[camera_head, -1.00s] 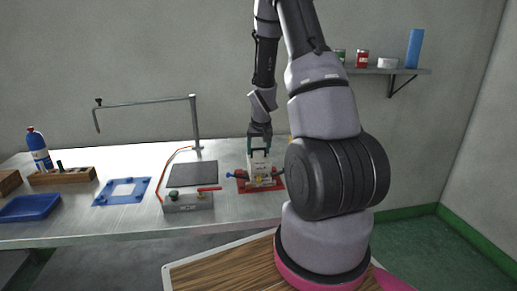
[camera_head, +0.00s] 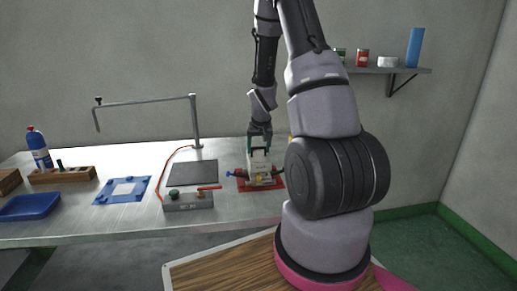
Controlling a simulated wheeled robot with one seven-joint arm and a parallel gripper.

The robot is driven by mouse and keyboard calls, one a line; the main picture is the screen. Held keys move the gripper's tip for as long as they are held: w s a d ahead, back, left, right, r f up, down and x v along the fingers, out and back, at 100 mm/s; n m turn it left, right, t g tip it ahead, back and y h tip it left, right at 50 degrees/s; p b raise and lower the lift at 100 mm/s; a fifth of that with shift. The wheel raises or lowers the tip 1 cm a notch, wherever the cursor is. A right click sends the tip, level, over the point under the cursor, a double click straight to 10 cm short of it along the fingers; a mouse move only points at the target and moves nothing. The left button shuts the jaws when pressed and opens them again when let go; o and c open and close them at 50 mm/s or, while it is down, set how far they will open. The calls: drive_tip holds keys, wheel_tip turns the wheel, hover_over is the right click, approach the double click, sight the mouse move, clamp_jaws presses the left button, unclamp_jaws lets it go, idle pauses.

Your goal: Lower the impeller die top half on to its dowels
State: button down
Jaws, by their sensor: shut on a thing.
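My gripper (camera_head: 258,143) points down at the right part of the steel bench and is shut on the impeller die top half (camera_head: 259,160), a pale block. The block is directly over the red base plate (camera_head: 262,189), with the die's lower parts between them. Blue and yellow fittings show around its foot. The dowels cannot be made out at this size. I cannot tell whether the top half touches the part below or is slightly apart.
My own arm hides the bench right of the die. A grey box with a red lever (camera_head: 188,201), a dark mat (camera_head: 193,172), a blue frame (camera_head: 122,190) and a stand with a bent arm (camera_head: 194,122) lie to the left. The bench front is clear.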

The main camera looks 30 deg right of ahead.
sight(260, 161)
drive_tip(key=shift+f, duration=1.15)
unclamp_jaws()
drive_tip(key=v, duration=1)
drive_tip(key=shift+s+r, duration=0.2)
drive_tip(key=shift+r, duration=0.15)
